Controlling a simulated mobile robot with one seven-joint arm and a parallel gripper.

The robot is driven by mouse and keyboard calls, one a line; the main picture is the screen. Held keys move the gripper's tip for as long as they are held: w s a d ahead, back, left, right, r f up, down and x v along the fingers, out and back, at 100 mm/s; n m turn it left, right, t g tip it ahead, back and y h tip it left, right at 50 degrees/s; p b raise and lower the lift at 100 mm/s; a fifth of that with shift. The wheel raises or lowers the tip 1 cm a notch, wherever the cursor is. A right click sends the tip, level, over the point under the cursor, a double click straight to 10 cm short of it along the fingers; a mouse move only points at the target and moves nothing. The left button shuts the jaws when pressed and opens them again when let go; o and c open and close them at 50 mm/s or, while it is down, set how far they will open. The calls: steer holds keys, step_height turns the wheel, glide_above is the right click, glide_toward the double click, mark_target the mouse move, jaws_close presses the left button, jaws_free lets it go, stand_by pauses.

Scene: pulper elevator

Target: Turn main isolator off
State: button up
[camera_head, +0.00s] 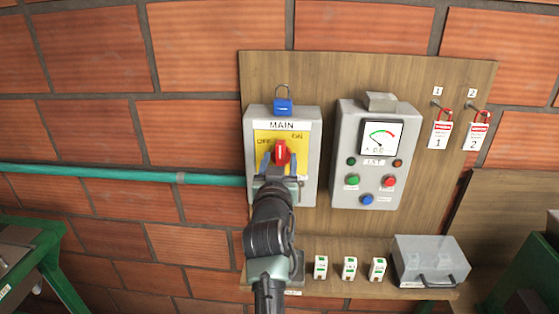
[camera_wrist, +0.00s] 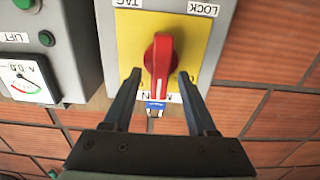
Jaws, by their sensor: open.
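The main isolator is a grey box (camera_head: 311,165) with a yellow plate (camera_head: 262,135) and a red rotary handle (camera_head: 281,150). OFF is printed at the plate's upper left and ON at its upper right. The handle stands roughly upright; which label it points to I cannot tell. My gripper (camera_head: 280,160) is open in front of the plate, one finger on each side of the handle. In the wrist view the handle (camera_wrist: 159,60) also shows between the fingers (camera_wrist: 159,76), with gaps at both sides. The plate's lower part is hidden by my gripper in the head view.
A blue padlock (camera_head: 283,107) sits on top of the isolator box. To the right is a control box (camera_head: 345,130) with a meter and buttons. Red-hasped tags (camera_head: 440,134) hang further right. Below, a shelf (camera_head: 340,289) holds small labelled blocks and a clear case (camera_head: 430,260).

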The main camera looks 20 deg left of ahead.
jaws_close()
steer(key=shift+n, duration=0.3)
steer(key=n, duration=0.2)
steer(key=n+b, duration=0.1)
steer(key=shift+a+f+n+b, duration=0.1)
steer(key=shift+a+n+b, duration=0.1)
steer(key=shift+n+b, duration=0.15)
steer(key=shift+s+a+f+n, duration=0.1)
steer(key=shift+a+f+n, duration=0.05)
steer(key=shift+n, duration=2.1)
steer(key=shift+a+f+n, duration=0.1)
steer(key=shift+f+n, duration=0.1)
steer(key=shift+n, duration=2.05)
steer(key=shift+s+a+f+n, duration=0.1)
steer(key=shift+a+f+n, duration=0.05)
steer(key=shift+n, duration=2.1)
